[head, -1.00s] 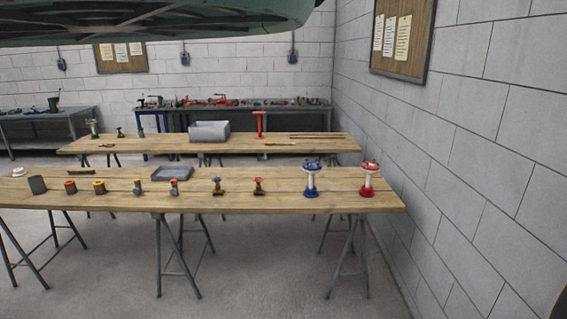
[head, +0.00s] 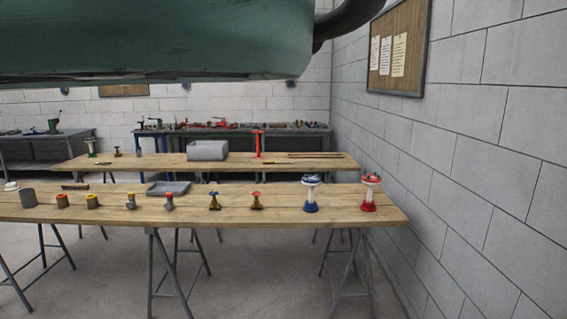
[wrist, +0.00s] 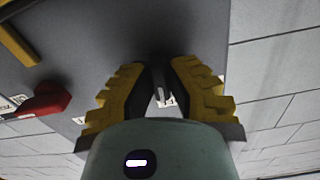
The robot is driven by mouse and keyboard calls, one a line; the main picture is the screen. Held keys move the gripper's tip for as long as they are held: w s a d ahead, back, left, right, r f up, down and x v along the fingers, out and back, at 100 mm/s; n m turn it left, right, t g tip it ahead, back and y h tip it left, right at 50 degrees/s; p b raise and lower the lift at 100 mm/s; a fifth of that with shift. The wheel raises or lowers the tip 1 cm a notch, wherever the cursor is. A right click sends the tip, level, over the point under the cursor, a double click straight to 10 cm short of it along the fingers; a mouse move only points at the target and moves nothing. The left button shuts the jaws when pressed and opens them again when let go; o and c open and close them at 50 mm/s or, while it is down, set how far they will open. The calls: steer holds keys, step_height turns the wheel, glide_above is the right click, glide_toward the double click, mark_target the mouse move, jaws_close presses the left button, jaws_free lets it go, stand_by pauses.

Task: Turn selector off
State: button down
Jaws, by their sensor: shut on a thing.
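My gripper (wrist: 161,78) shows in the wrist view, in front of a grey panel (wrist: 95,40). Its yellow, ridged fingers are closed around a small grey part (wrist: 160,92), which looks like the selector's knob. The fingers and the palm hide most of it, so I cannot tell its angle. A red handle (wrist: 42,102) sits on the panel to the left of my gripper. The head view shows neither the panel nor the selector.
A yellow bar (wrist: 18,45) crosses the wrist view's upper left corner. A block wall (wrist: 275,90) lies right of the panel. In the head view, a wooden table (head: 100,212) holds several valves and fittings. A second table (head: 330,164) stands behind it.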

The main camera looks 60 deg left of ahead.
steer(key=shift+f+n+b, duration=0.15)
steer(key=shift+n+b, duration=0.2)
steer(key=shift+n, duration=0.15)
steer(key=c, duration=1)
jaws_free()
steer(key=shift+o, duration=0.2)
steer(key=shift+s, duration=0.15)
steer(key=v, duration=0.7)
steer(key=shift+a, duration=0.2)
